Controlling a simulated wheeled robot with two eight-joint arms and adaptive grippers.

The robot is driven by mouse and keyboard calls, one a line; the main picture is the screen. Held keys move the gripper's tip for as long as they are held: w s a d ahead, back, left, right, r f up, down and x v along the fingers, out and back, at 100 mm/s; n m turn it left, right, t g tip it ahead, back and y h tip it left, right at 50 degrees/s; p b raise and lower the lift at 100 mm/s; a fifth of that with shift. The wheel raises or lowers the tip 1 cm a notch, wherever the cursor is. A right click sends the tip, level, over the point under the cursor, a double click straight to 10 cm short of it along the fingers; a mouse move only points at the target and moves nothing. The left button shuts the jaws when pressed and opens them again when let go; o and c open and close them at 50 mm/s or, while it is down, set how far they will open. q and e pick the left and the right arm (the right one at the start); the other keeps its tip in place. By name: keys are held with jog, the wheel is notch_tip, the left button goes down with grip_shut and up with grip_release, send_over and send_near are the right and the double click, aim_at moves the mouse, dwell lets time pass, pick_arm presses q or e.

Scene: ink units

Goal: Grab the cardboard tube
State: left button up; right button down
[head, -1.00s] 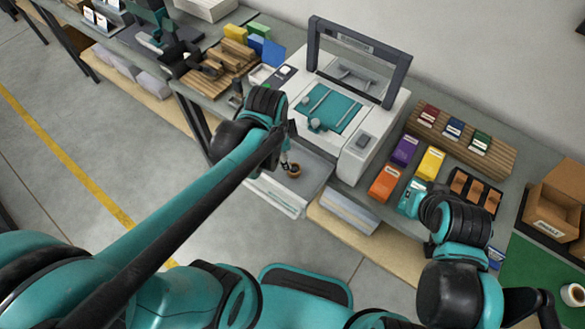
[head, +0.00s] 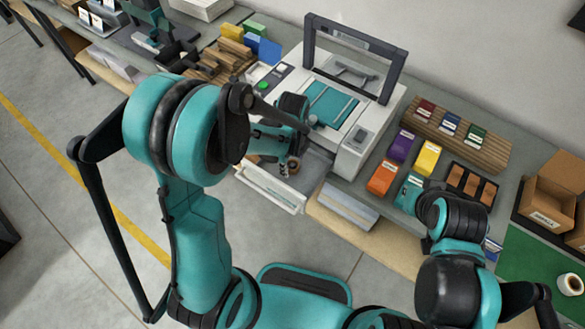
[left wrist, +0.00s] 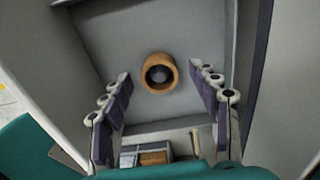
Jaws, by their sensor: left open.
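The cardboard tube (left wrist: 158,73) is a short brown ring with a dark hollow, seen end-on in the left wrist view. It stands in the open grey tray (head: 274,191) at the printer's front. In the head view its brown rim (head: 293,165) shows only in part beside my gripper. My left gripper (left wrist: 160,72) is open and empty. Its two fingers are apart, one on each side of the tube in the picture; whether they are level with it I cannot tell. My right arm is bent at the right by the coloured boxes, and its fingers do not show.
The white printer (head: 352,155) with its raised dark-framed lid (head: 357,55) stands close behind the tray. To the right are an orange box (head: 382,178), a yellow box (head: 428,158) and a slatted wooden rack (head: 480,152). Open floor lies in front of the bench.

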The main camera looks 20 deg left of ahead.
pick_arm(q)
jog(key=shift+f, duration=0.6)
jog(key=c, duration=0.9)
jog(key=shift+r, duration=0.15)
